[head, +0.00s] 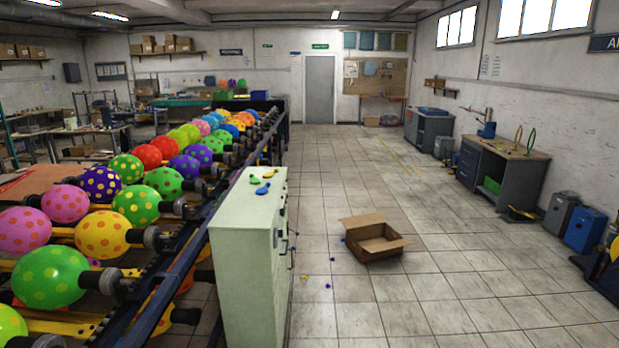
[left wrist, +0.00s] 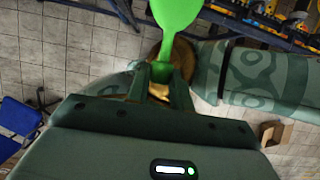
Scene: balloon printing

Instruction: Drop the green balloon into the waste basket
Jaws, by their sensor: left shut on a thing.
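My left gripper (left wrist: 162,75) shows in the left wrist view. It is shut on a limp, bright green balloon (left wrist: 176,14), with the neck between the fingers and the wider body reaching past the top edge of the picture. A round brown shape (left wrist: 183,58) lies behind the balloon and fingers, mostly hidden; I cannot tell if it is the waste basket. In the head view no waste basket can be made out for sure, and neither gripper shows. Another limp green balloon (head: 262,189) lies on the pale green cabinet (head: 246,250), with yellow and blue ones beside it.
The balloon printing machine (head: 180,262), with rows of inflated dotted balloons, fills the left. An open cardboard box (head: 376,251) stands on the tiled floor, with small scraps near the cabinet. A workbench (head: 505,160) lines the right wall.

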